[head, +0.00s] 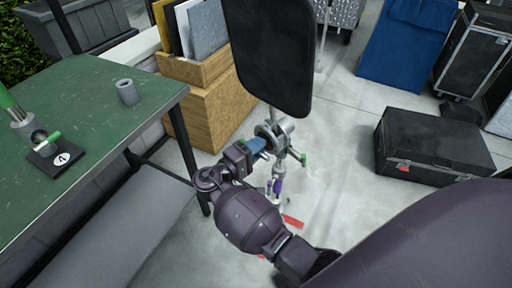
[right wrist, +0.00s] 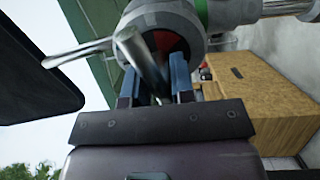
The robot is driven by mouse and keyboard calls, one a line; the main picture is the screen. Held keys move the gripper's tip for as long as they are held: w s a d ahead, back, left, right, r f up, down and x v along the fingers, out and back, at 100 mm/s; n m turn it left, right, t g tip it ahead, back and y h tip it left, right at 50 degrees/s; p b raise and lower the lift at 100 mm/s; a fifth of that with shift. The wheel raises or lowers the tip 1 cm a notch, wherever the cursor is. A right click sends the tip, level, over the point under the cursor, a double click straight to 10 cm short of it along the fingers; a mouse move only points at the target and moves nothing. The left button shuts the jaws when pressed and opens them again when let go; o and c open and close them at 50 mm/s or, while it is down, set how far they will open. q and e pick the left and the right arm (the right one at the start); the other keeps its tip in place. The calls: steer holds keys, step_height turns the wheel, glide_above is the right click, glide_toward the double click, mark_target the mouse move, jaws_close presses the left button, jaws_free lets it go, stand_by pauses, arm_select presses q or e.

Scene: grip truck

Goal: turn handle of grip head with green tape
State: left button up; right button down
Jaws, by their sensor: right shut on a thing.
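The metal grip head (head: 274,133) sits on a stand beside the black flag panel, with a green-ended part (head: 302,159) at its right. In the right wrist view the grip head (right wrist: 165,22) is close up, with a band of green tape (right wrist: 202,12) around its neck. A metal handle (right wrist: 135,48) crosses in front of it. My right gripper (head: 262,146) is at the grip head's left side. In the right wrist view its blue fingers (right wrist: 155,80) are shut on the handle, whose lower end is between them. My left gripper is out of view.
The black panel (head: 268,55) stands above the grip head. A green table (head: 90,110) is at left, bearing a grey cup (head: 127,92) and a base marked 4 (head: 56,158). A wooden box (head: 210,105) is behind. A black case (head: 435,145) lies on the floor at right.

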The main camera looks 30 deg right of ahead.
stand_by(0.3)
steer(key=c, duration=1)
jaws_free()
steer(key=shift+o, duration=0.2)
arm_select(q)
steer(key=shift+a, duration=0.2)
arm_select(e)
steer(key=shift+a, duration=0.1)
